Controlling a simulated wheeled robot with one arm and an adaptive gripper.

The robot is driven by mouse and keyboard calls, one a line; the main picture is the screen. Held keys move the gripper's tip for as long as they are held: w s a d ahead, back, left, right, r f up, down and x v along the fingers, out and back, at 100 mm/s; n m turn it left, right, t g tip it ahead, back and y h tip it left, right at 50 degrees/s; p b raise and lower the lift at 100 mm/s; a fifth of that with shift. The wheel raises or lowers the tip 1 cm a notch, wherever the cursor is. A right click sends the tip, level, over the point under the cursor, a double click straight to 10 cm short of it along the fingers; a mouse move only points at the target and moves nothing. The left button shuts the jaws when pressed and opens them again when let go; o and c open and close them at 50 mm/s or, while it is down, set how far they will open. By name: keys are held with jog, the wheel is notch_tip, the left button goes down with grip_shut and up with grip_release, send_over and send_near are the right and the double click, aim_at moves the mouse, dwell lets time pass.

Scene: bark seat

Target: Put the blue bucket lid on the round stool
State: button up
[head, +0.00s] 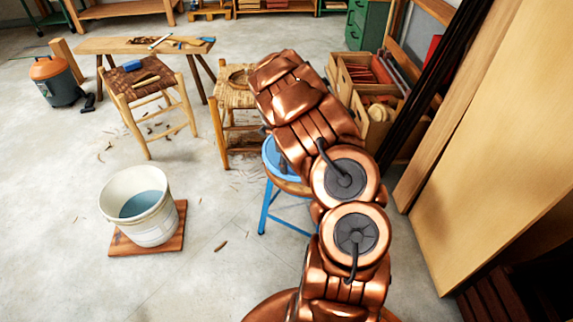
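A blue round piece (270,158), which looks like the bucket lid, shows at the left edge of my copper arm. It is at the round stool (292,187), which has a wooden seat and blue legs. My arm covers much of both, so I cannot tell whether the lid rests on the seat or is held just above it. A small dark part, probably of my gripper (283,166), shows against the blue. Its fingers are mostly hidden, and I cannot see whether they are open or shut. A white bucket (150,222) stands open with bluish water inside.
The bucket stands on a wooden board (172,243). Two woven stools (128,82) and (232,98) and a bench (130,45) with tools stand behind. Wooden crates (372,120) and leaning panels (490,150) crowd the right. Floor at front left is clear.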

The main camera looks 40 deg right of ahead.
notch_tip(320, 180, up, 12)
jog(key=f+p, duration=0.1)
jog(key=s+a+r+n, duration=0.6)
jog(key=a+r+n, duration=0.2)
jog(key=a+r, duration=0.1)
jog(key=s+a+r+n+g, duration=0.1)
jog(key=s+a+r+n, duration=0.1)
jog(key=s+a+n, duration=0.9)
jog(key=s+a+r+n+g, duration=0.1)
jog(key=s+a+n, duration=1)
jog(key=s+n, duration=0.2)
jog(key=shift+s+r+g, duration=0.3)
jog(key=shift+s+r, duration=0.05)
jog(key=shift+s, duration=0.15)
notch_tip(320, 180, up, 25)
jog(key=s+p, duration=0.1)
jog(key=p, duration=2.2)
jog(key=shift+s+t+p, duration=0.2)
jog(key=shift+t+p, duration=0.2)
